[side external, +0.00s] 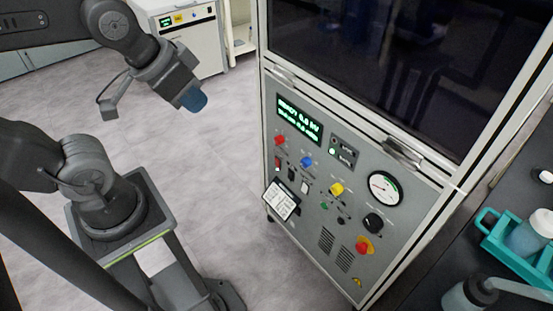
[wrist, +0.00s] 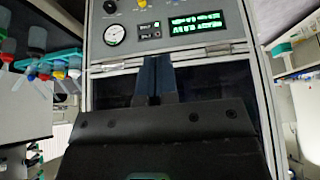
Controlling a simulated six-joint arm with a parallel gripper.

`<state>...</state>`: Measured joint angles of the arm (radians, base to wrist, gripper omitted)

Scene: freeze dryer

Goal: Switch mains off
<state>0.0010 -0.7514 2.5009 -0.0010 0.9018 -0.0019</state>
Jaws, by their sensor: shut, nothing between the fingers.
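The freeze dryer's grey control panel (side external: 330,190) faces the side view. Low on its right is a red rotary switch on a yellow plate (side external: 364,246). At the left is a small red rocker (side external: 278,162), which looks lit. No label saying mains is readable. A green display (side external: 299,119) is lit with text. My gripper (side external: 193,100), with blue fingertips, is in the air left of the panel and apart from it. In the wrist view the shut fingers (wrist: 154,78) are in front of the dark window, with the lit display (wrist: 196,22) at the top.
The panel also has red (side external: 280,141), blue (side external: 307,161), yellow (side external: 337,188) and black (side external: 373,222) knobs and a round gauge (side external: 384,188). Metal latches (side external: 403,153) stick out above it. A teal rack (side external: 510,240) stands on the dark bench at right. Open floor lies left of the panel.

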